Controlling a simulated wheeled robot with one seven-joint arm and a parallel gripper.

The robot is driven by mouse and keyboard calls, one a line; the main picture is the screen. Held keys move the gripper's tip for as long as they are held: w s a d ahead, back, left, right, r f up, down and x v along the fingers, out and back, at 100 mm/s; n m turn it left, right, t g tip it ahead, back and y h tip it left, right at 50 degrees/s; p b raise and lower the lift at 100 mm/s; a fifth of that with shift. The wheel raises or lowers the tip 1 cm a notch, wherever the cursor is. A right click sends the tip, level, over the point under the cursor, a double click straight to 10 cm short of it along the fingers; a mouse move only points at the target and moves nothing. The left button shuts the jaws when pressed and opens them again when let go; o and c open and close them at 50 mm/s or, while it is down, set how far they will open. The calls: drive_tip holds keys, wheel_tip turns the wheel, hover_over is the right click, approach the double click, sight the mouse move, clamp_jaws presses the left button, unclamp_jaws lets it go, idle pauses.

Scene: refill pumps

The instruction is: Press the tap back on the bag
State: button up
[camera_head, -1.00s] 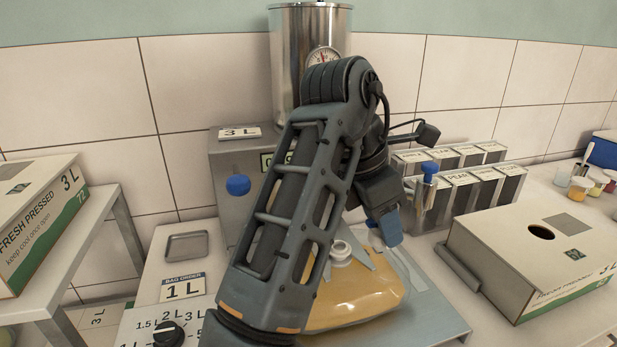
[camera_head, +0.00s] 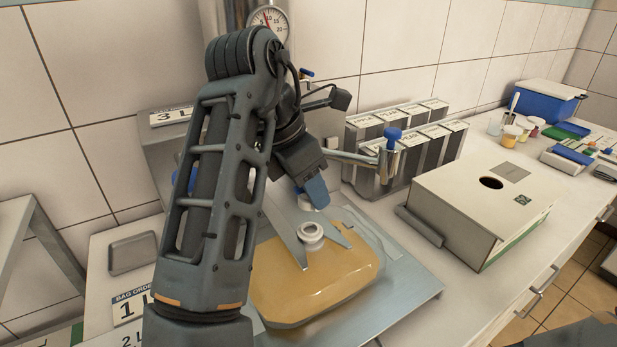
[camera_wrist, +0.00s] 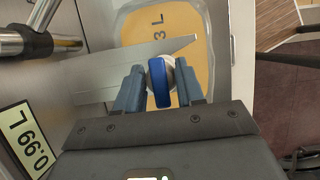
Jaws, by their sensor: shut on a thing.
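My gripper (camera_head: 316,196) is shut on the tap, which has a blue lever (camera_wrist: 159,83) and a white round body (camera_wrist: 170,66) between the two fingers in the wrist view. In the head view the tap's white body (camera_head: 304,203) shows partly beside the fingers. The bag (camera_head: 318,280), filled with orange-yellow juice, lies flat on a metal plate. Its white spout (camera_head: 311,233) stands open between the prongs of a grey fork (camera_head: 335,235). The tap appears above and behind the spout, apart from it. The wrist view hides the spout.
A carton (camera_head: 480,205) with a round hole stands at the right. Labelled metal containers (camera_head: 430,140) and a blue-topped metal nozzle (camera_head: 390,150) stand behind the plate. A small grey tray (camera_head: 133,253) lies at the left.

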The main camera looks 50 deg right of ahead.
drive_tip(key=shift+f+b, duration=2.25)
drive_tip(key=shift+f, duration=0.2)
drive_tip(key=shift+f, duration=0.35)
drive_tip(key=o, duration=1.1)
drive_tip(key=shift+r, duration=0.1)
drive_tip(key=v, duration=0.7)
drive_tip(key=shift+a+r+p, duration=0.15)
drive_tip(key=shift+p, duration=0.2)
wheel_tip(320, 180, up, 6)
drive_tip(key=p, duration=0.4)
hover_over(295, 188)
drive_tip(key=shift+a+r, duration=0.1)
drive_tip(key=shift+a, duration=0.15)
